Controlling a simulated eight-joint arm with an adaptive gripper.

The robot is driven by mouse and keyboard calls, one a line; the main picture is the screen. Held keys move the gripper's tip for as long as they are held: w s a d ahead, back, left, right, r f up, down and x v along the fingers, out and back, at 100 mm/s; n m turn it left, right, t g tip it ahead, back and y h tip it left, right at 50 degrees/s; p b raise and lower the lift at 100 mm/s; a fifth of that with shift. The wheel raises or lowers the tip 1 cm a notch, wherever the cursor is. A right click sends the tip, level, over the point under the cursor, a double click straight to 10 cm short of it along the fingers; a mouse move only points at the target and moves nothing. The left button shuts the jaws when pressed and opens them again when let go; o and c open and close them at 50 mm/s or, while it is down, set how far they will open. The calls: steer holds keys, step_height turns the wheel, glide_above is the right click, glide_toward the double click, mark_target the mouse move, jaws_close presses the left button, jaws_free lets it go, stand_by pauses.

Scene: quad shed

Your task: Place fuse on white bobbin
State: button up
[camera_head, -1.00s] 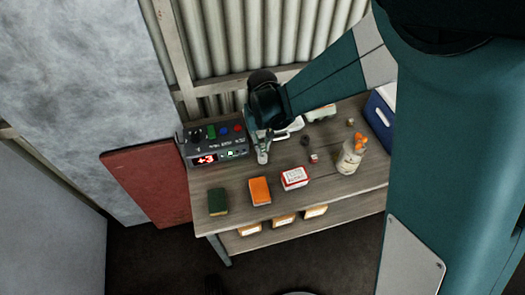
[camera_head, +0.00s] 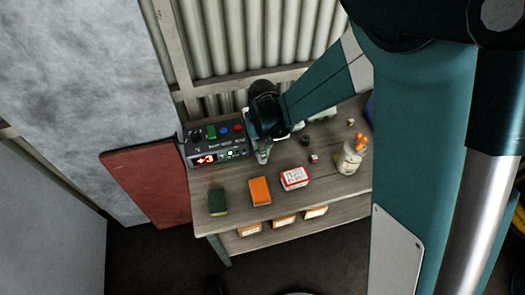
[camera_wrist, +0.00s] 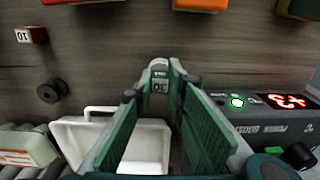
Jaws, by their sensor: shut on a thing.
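My gripper (camera_wrist: 162,78) is shut on a small fuse (camera_wrist: 159,86) with a green top and a pale label that reads 30. The fuse sits between the fingertips. In the head view my gripper (camera_head: 262,158) is low over the workbench, just right of the grey device, and the fuse is too small to make out. A small pale piece (camera_head: 350,121), which looks like the white bobbin, stands at the back right of the bench. It is not seen in the wrist view.
A dark bobbin (camera_wrist: 52,91) and a red fuse marked 10 (camera_wrist: 31,35) stand right of my gripper in the head view. A white tray (camera_wrist: 91,130) is close beside it.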

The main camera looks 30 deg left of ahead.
mark_target(263, 151)
steer(key=shift+f, duration=0.15)
steer(key=o, duration=0.7)
step_height(263, 151, up, 12)
steer(key=p, duration=0.1)
stand_by(0.5)
stand_by(0.6)
steer(key=shift+r, duration=0.2)
